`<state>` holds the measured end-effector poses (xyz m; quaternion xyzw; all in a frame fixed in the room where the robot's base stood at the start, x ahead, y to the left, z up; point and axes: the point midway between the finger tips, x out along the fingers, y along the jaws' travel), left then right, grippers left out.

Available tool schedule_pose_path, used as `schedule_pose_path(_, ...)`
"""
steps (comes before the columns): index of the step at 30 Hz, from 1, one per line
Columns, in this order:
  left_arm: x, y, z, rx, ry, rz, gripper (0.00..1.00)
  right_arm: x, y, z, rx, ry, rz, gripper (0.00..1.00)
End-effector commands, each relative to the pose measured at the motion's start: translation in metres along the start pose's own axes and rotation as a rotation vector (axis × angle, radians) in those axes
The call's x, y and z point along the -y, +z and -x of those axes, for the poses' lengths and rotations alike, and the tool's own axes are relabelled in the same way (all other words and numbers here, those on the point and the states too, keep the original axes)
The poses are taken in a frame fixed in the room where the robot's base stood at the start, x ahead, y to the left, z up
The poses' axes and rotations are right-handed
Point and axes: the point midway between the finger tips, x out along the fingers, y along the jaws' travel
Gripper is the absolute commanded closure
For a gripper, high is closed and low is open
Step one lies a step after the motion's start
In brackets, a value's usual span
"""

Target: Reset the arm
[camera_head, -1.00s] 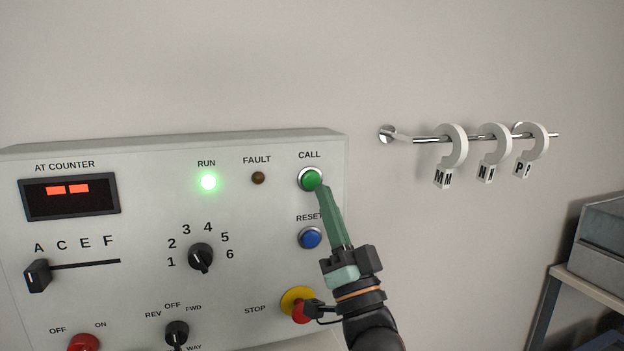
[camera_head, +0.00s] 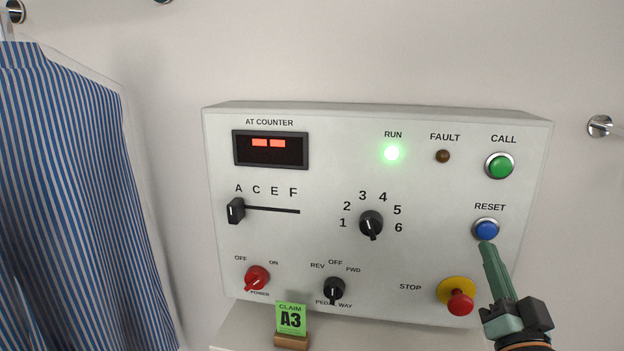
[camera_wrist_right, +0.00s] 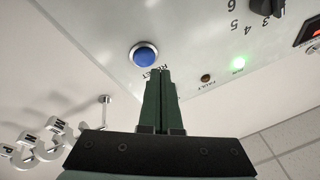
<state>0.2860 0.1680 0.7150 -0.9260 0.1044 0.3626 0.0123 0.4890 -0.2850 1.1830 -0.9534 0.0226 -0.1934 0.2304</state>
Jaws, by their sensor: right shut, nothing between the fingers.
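My right gripper (camera_head: 487,246) is shut and empty, its green fingers pointing up at the blue RESET button (camera_head: 486,229) on the control panel (camera_head: 330,130). In the head view the fingertips lie just below the button; whether they touch it is hard to tell there. In the right wrist view the shut fingers (camera_wrist_right: 165,72) appear beside the blue button (camera_wrist_right: 144,54), apart from it in the picture. The green CALL button (camera_head: 499,166) is above RESET. My left gripper is not in view.
The panel carries a lit green RUN lamp (camera_head: 391,153), dark FAULT lamp (camera_head: 443,156), six-position knob (camera_head: 371,223), slider (camera_head: 236,210) and red STOP button (camera_head: 460,302). A green A3 claim card (camera_head: 291,318) stands below. A striped shirt (camera_head: 75,200) hangs left.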

Motion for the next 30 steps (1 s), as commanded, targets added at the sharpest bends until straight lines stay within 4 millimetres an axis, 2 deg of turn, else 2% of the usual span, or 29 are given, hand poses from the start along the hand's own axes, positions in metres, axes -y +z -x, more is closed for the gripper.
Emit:
schedule_pose_path(1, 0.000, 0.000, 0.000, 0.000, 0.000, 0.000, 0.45, -0.015, 0.034, 0.016, 0.128, 0.059, 0.051, 1.00)
schedule_pose_path(3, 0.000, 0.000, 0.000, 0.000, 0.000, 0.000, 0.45, -0.033, 0.079, 0.042, 0.311, 0.128, 0.127, 1.00)
schedule_pose_path(5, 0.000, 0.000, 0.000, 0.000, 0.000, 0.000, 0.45, -0.046, 0.113, 0.070, 0.469, 0.172, 0.190, 1.00)
schedule_pose_path(6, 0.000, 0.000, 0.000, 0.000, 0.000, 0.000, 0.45, -0.054, 0.133, 0.091, 0.575, 0.195, 0.232, 1.00)
schedule_pose_path(9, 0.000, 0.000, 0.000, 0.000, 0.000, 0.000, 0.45, -0.069, 0.176, 0.149, 0.834, 0.226, 0.328, 1.00)
schedule_pose_path(12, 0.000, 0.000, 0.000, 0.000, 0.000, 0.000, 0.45, -0.078, 0.202, 0.201, 1.045, 0.227, 0.401, 1.00)
schedule_pose_path(18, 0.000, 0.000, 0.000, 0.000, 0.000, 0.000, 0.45, -0.084, 0.225, 0.284, 1.361, 0.190, 0.495, 1.00)
schedule_pose_path(25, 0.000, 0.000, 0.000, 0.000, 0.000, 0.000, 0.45, -0.084, 0.229, 0.365, 1.657, 0.115, 0.563, 1.00)
schedule_pose_path(26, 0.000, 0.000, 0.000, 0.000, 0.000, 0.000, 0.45, -0.084, 0.230, 0.370, 1.677, 0.106, 0.568, 1.00)
schedule_pose_path(30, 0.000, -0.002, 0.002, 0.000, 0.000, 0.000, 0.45, -0.086, 0.250, 0.360, 1.606, 0.083, 0.558, 1.00)
